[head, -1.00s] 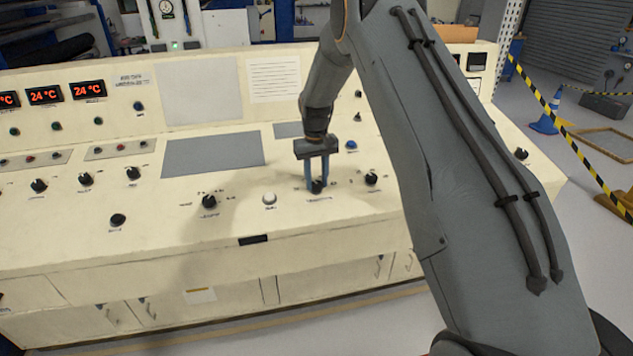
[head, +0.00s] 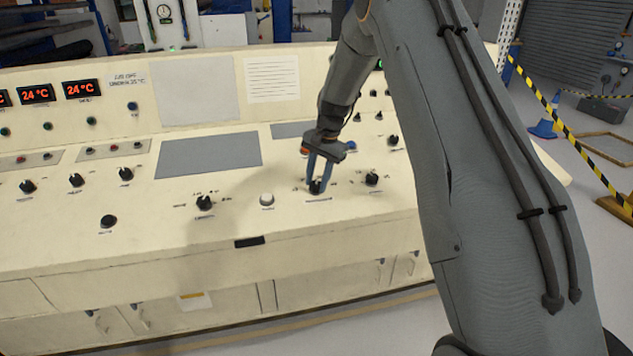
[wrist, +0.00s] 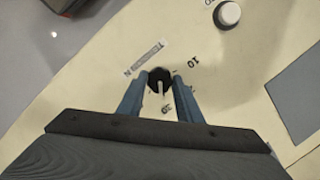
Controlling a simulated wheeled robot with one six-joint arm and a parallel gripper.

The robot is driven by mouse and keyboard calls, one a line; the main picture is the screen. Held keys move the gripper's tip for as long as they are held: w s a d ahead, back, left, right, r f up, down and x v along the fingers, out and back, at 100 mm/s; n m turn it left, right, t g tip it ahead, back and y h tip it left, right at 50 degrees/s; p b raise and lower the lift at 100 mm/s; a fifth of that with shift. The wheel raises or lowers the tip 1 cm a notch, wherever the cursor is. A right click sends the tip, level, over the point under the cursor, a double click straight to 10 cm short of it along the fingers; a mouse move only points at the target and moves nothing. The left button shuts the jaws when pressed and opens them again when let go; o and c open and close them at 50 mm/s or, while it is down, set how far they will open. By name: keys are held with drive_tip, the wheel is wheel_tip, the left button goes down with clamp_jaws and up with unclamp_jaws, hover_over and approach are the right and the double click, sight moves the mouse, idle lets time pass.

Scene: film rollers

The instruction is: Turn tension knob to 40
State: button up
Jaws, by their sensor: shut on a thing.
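The tension knob (head: 316,188) is a small black knob on the sloped cream console. In the wrist view the knob (wrist: 159,76) shows between the fingertips, with a pale pointer line on it. A label strip reading like "Tension" (wrist: 144,58) and the mark 10 (wrist: 193,60) are beside it, with another number partly legible near the pointer. My gripper (head: 318,184) reaches down from above, its blue fingers shut on the knob. In the wrist view my gripper (wrist: 159,82) has one finger on each side of the knob. The mark 40 cannot be made out.
A white button (head: 267,200) is left of the knob, and another black knob (head: 372,179) is to the right. A further black knob (head: 204,203) sits farther left. A blue button (head: 351,145) is behind. A grey panel (head: 208,155) lies flat to the left.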

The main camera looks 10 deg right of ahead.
drive_tip(key=m, duration=0.4)
drive_tip(key=shift+d+t, duration=0.1)
drive_tip(key=shift+t, duration=0.3)
drive_tip(key=shift+s+m+t+y, duration=0.1)
drive_tip(key=shift+m+t+y, duration=0.25)
drive_tip(key=shift+m, duration=1.45)
drive_tip(key=o, duration=1)
drive_tip(key=shift+o, duration=0.2)
drive_tip(key=b+v, duration=0.1)
drive_tip(key=v, duration=0.7)
drive_tip(key=shift+s, duration=0.1)
